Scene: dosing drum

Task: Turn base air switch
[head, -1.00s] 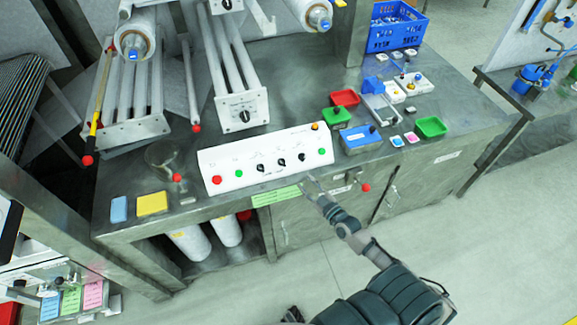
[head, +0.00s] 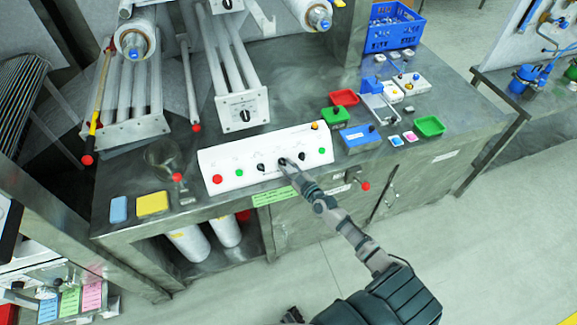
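The white control panel (head: 222,162) lies on the steel table in the head view. It carries a row of black knobs, a red button (head: 217,180), green buttons and an orange button. A left black knob (head: 261,167) and a right black knob (head: 301,157) show clear. My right gripper (head: 286,165) is at the middle black knob (head: 282,161), partly covering it. I cannot tell whether the fingers touch it or are open or shut. Labels on the panel are too small to read, so I cannot tell which knob is the base air switch.
Rollers (head: 240,75) stand behind the panel. Green and red trays (head: 344,97), a blue box (head: 360,138) and a blue crate (head: 394,28) are to the right. A glass beaker (head: 163,156) and yellow sponge (head: 152,203) are to the left. A red-knobbed handle (head: 366,186) juts from the table front.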

